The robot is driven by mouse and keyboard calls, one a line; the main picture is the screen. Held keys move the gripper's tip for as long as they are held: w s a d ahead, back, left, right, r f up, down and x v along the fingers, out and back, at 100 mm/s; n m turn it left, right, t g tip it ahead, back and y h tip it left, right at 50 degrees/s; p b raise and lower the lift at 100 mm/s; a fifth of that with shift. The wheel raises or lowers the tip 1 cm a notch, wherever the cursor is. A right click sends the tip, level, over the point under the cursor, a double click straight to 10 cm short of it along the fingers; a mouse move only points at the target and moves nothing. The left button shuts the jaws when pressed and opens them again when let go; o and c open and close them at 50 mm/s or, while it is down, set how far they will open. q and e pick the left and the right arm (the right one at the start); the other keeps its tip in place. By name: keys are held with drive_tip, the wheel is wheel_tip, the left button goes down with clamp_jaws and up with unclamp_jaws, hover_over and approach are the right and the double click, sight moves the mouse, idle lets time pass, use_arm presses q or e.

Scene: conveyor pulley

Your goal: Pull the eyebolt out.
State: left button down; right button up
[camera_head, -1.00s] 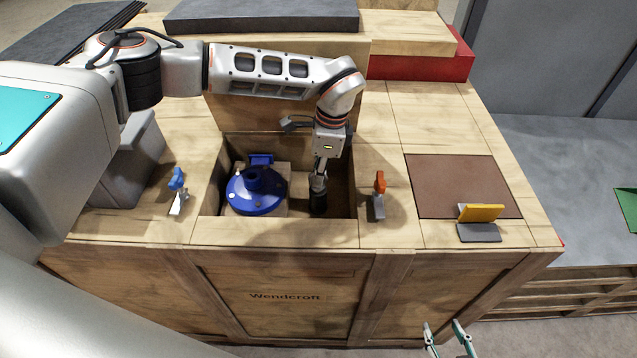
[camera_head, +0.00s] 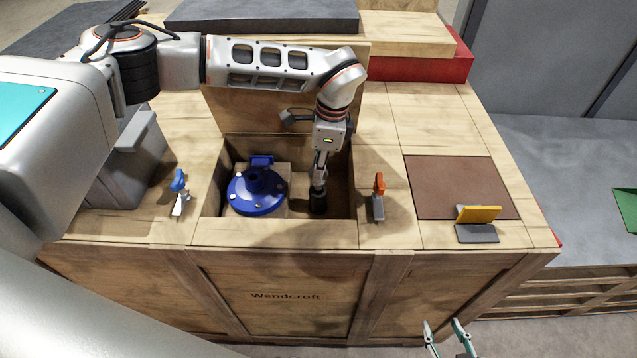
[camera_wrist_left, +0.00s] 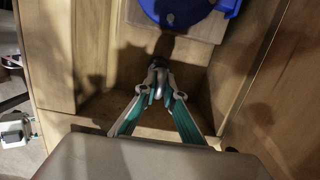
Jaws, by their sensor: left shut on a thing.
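My left gripper (camera_head: 319,183) reaches down into the open bay of the wooden crate (camera_head: 285,290). In the left wrist view its teal fingers (camera_wrist_left: 160,92) meet on a small grey metal piece, which looks like the eyebolt (camera_wrist_left: 161,72); its lower end is in shadow. A dark round piece (camera_head: 318,203) stands directly below the fingers in the bay. I cannot tell whether the eyebolt still sits in it. My right gripper (camera_head: 448,328) is open and empty, low in front of the crate.
A blue flanged part (camera_head: 256,190) sits left of the gripper in the bay. Clamps with blue (camera_head: 178,181) and orange (camera_head: 379,184) handles flank the opening. A brown mat (camera_head: 455,185) and a yellow-topped piece (camera_head: 478,215) lie to the right. The bay walls are close around my left gripper.

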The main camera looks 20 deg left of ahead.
use_arm(q)
drive_tip(key=shift+r+p, duration=0.75)
drive_tip(key=shift+r, duration=2.5)
